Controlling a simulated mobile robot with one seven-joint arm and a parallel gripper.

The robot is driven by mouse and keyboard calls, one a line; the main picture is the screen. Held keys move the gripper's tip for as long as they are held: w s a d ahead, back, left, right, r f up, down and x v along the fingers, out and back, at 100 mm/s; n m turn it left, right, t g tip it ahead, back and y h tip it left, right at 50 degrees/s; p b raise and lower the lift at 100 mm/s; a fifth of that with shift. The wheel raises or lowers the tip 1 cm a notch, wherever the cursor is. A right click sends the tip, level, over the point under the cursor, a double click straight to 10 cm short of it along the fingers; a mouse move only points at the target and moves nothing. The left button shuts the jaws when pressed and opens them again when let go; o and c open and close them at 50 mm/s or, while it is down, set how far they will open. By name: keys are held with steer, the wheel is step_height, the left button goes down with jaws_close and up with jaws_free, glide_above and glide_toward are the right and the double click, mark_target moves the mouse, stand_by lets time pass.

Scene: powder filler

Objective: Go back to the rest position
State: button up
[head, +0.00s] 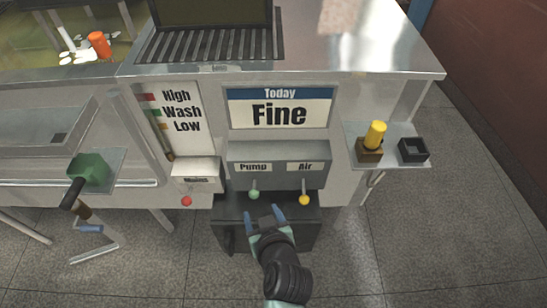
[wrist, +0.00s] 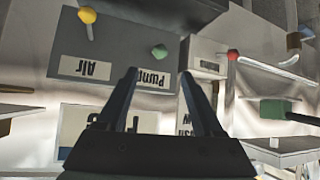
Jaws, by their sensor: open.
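My gripper (head: 264,214) is open and empty in the head view, in front of the lower part of the machine. It is just below the green-knobbed Pump lever (head: 254,194) and left of the yellow-knobbed Air lever (head: 304,199). In the wrist view my gripper (wrist: 158,75) shows two parted dark fingers with nothing between them. There the green knob (wrist: 159,52) is just beyond the fingertips, and I cannot tell how far apart they are. The grey Pump and Air panel (head: 278,165) is above the levers.
A red-knobbed lever (head: 187,201) hangs left of my gripper. A green block with a dark nozzle (head: 90,170) projects at the left. A right side shelf (head: 393,158) holds a yellow-topped piece (head: 375,134) and a black square holder (head: 412,150). Open floor (head: 440,240) lies at the right.

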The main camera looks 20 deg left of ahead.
steer(key=w+d+r+m+t, duration=0.1)
steer(key=w+d+r+t, duration=0.2)
steer(key=r, duration=0.8)
steer(key=w+r+t+h, duration=0.1)
steer(key=w+r+t, duration=0.25)
steer(key=r, duration=0.75)
steer(key=w+d+r+m+t, duration=0.15)
steer(key=w+r, duration=0.25)
steer(key=r, duration=0.7)
steer(key=s+d+r+m+t+h, duration=0.15)
steer(key=s+r+t, duration=0.3)
steer(key=r, duration=0.65)
steer(key=s+d+r+m+t+h, duration=0.1)
steer(key=s+d+r+t+h, duration=0.15)
steer(key=s+r, duration=0.6)
steer(key=s+d+r+m+t+h, duration=0.1)
steer(key=s+d+r+m+t, duration=0.2)
steer(key=r, duration=1.1)
step_height(320, 180, up, 13)
steer(key=w+n+p, duration=0.1)
steer(key=p, duration=1.4)
steer(key=shift+w+a+n+y, duration=0.3)
steer(key=shift+w+a+y, duration=0.05)
steer(key=shift+y, duration=0.05)
steer(key=shift+r, duration=0.1)
